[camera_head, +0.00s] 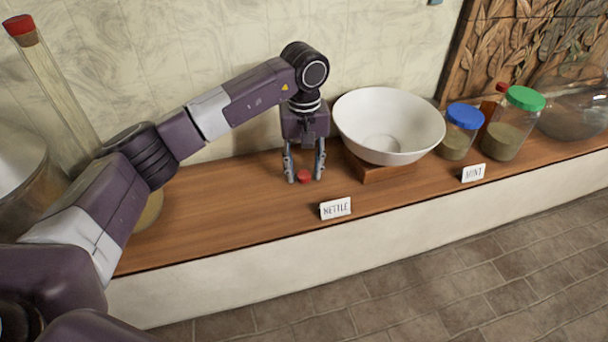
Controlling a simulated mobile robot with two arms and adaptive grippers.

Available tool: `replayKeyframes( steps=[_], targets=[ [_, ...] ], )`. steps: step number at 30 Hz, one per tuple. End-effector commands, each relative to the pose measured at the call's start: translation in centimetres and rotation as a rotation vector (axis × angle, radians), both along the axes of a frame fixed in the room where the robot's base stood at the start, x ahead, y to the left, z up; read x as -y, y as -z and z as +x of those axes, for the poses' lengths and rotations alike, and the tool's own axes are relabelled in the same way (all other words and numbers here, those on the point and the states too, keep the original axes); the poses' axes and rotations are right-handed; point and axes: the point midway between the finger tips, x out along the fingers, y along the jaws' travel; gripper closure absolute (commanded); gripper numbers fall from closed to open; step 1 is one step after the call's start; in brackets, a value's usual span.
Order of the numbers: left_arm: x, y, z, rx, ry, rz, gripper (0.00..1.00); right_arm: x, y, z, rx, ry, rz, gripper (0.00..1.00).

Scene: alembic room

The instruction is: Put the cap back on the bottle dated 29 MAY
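A small red cap (303,176) lies on the wooden shelf (230,205), left of the white bowl. My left gripper (304,178) points straight down over it. Its fingers are apart, one on each side of the cap, with a gap visible between cap and fingers. My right gripper is not in view. No date label can be read, so I cannot tell which bottle is dated 29 MAY. An amber bottle with a red top (489,108) stands partly hidden behind the jars at the right. A tall clear tube with a red-topped cork (55,85) leans at the far left.
A white bowl (388,122) sits on a wooden block right of my gripper. A blue-lidded jar (457,145), a green-lidded jar (505,138) and a glass vessel (575,118) stand further right. NETTLE (335,208) and MINT (473,173) cards line the front edge.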

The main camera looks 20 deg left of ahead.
Motion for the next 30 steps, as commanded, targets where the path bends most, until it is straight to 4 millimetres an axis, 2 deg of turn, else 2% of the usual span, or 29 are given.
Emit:
replayKeyframes(
  steps=[1,5,15,20,23,26,30],
  targets=[
    [0.0,0.0,0.0,0.000,0.000,0.000,0.71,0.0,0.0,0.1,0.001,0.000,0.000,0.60],
    [0.0,0.0,0.0,0.000,0.000,0.000,0.84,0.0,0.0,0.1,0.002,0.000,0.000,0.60],
    [0.0,-0.1,0.0,0.000,0.000,0.000,0.84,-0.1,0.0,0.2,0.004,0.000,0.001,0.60],
    [0.0,-0.8,0.1,0.001,0.000,0.000,0.84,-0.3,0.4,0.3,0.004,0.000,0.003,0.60],
    [0.0,-2.1,0.1,0.004,-0.001,0.000,0.84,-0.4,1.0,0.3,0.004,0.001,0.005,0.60],
    [0.0,-4.2,0.2,0.007,-0.001,0.000,0.84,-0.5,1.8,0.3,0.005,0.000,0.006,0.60],
    [0.1,-8.5,0.2,0.009,0.000,-0.001,0.84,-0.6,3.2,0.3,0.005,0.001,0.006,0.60]
  ],
)
